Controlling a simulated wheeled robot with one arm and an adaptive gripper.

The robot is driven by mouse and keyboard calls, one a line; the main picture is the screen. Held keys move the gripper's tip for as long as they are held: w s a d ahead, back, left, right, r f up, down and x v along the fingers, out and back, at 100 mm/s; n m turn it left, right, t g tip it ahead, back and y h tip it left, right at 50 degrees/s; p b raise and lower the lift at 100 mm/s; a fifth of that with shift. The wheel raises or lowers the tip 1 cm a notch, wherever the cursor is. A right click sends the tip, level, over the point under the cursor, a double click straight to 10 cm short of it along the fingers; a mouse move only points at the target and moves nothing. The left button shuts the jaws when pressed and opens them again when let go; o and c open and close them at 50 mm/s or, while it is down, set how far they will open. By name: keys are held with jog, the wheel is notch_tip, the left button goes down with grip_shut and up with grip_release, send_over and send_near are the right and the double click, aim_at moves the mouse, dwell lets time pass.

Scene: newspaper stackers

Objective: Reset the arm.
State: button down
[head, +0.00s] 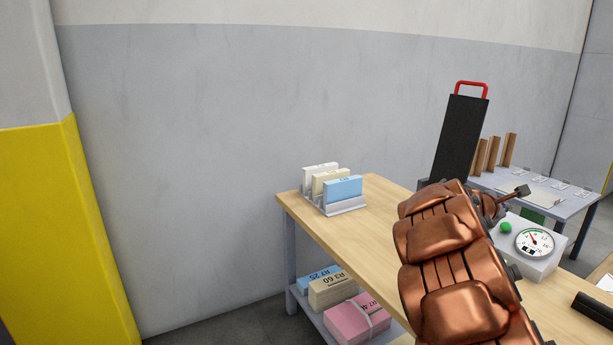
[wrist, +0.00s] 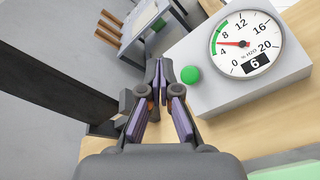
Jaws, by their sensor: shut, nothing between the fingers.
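My copper-coloured arm rises from the bottom of the head view, over the wooden table (head: 372,205). My gripper (wrist: 158,66) shows in the wrist view with its two fingers meeting at the tips. It is shut and empty. Its tips are left of the grey gauge box (wrist: 205,50), close to the green button (wrist: 190,74) in the picture. The dial reads about 6. In the head view the gauge box (head: 541,262) stands just right of my arm, and my gripper is mostly hidden there.
A rack (head: 347,207) with white, cream and blue packs stands at the table's far left. A black upright panel (head: 459,140) with a red handle rises behind my arm. Labelled bundles (head: 333,291) lie on the lower shelf. A second table (head: 578,207) holds wooden dividers.

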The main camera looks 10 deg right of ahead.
jog(key=s+a+r+m+g+y+p, duration=0.2)
jog(key=s+a+r+m+g+p, duration=0.2)
jog(key=s+a+r+m+p, duration=0.85)
jog(key=s+a+r+g+y+p, duration=0.1)
jog(key=s+a+r+y+p, duration=0.1)
jog(key=s+a+y+p, duration=0.2)
jog(key=s+a+r+g+y+p, duration=0.1)
jog(key=s+a+r+y+p, duration=0.2)
jog(key=s+a+p, duration=0.8)
jog(key=s+a+r+m+g+y+p, duration=0.1)
jog(key=s+a+r+y+p, duration=0.2)
jog(key=s+a, duration=0.8)
jog(key=a+y+p, duration=0.2)
jog(key=a+p, duration=0.2)
jog(key=a, duration=0.5)
jog(key=shift+s+a+r, duration=0.2)
jog(key=shift+s+a, duration=0.15)
jog(key=shift+d, duration=0.1)
